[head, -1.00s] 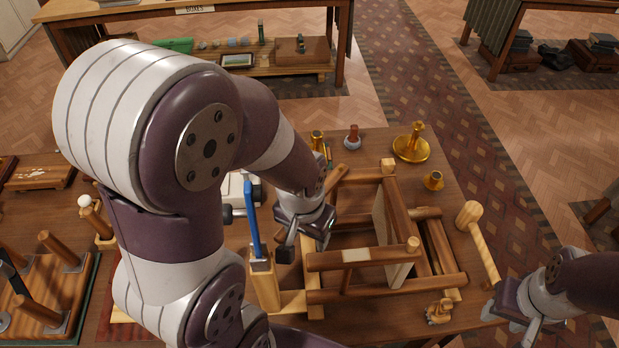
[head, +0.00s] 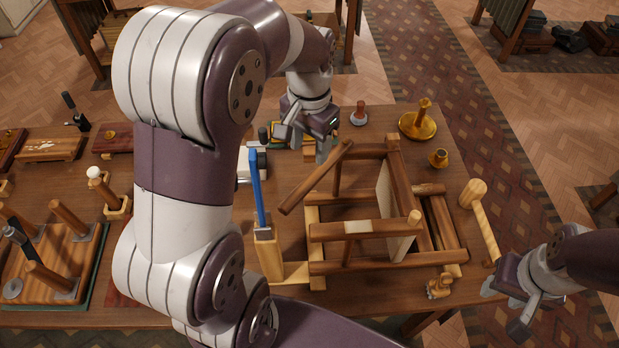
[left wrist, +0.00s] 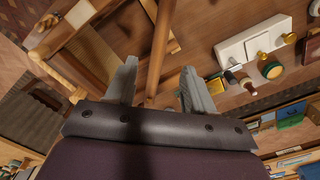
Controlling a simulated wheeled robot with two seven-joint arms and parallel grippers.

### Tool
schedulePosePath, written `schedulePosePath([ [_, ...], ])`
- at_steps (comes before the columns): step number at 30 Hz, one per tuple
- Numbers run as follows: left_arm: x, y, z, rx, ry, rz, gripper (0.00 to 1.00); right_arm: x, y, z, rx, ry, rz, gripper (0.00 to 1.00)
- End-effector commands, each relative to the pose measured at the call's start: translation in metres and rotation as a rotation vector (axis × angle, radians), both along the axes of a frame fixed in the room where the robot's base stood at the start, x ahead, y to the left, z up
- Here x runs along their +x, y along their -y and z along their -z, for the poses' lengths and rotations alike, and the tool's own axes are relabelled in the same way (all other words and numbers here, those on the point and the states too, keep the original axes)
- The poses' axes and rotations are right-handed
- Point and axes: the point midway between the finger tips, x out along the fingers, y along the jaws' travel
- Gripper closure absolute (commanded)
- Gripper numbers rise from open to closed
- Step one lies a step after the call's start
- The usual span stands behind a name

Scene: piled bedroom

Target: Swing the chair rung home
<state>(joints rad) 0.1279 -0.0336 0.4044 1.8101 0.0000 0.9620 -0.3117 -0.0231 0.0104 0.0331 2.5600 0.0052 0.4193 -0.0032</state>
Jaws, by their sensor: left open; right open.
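The wooden chair (head: 330,232) lies on its side on the workbench, its pale seat panel (head: 384,205) standing upright. A loose-looking brown rung (head: 315,178) slants across the frame's upper left, its lower left end sticking out free. Its upper end is near the far rail; whether it is seated there I cannot tell. My right gripper (head: 518,310) is open beside the bench's right front edge.
A small carved piece (head: 440,285) lies at the front. A stamp (head: 358,115) stands behind.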

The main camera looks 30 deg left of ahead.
Motion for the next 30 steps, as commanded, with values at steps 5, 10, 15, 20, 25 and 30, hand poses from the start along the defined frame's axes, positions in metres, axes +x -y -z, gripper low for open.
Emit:
schedulePosePath([
  [5, -0.001, 0.0, 0.047, -0.001, -0.005, 0.0, 0.47, 0.0, 0.0, 0.01, 0.0, -0.001, 0.0, 0.57],
  [10, -0.001, 0.0, 0.082, 0.0, -0.004, 0.0, 0.47, 0.0, 0.0, 0.005, 0.0, 0.0, 0.0, 0.57],
  [15, 0.0, 0.0, 0.099, 0.0, -0.001, -0.001, 0.47, 0.0, 0.0, 0.004, 0.0, -0.001, 0.0, 0.57],
  [20, 0.0, 0.0, 0.101, 0.0, 0.001, -0.001, 0.47, 0.0, 0.0, 0.004, 0.0, -0.001, 0.0, 0.57],
  [25, 0.0, 0.0, 0.101, 0.0, 0.001, -0.001, 0.73, 0.0, 0.0, 0.005, 0.0, -0.001, 0.0, 0.57],
  [30, 0.0, 0.0, 0.101, 0.0, 0.001, -0.001, 1.0, 0.0, 0.0, 0.005, 0.0, -0.001, 0.0, 0.57],
])
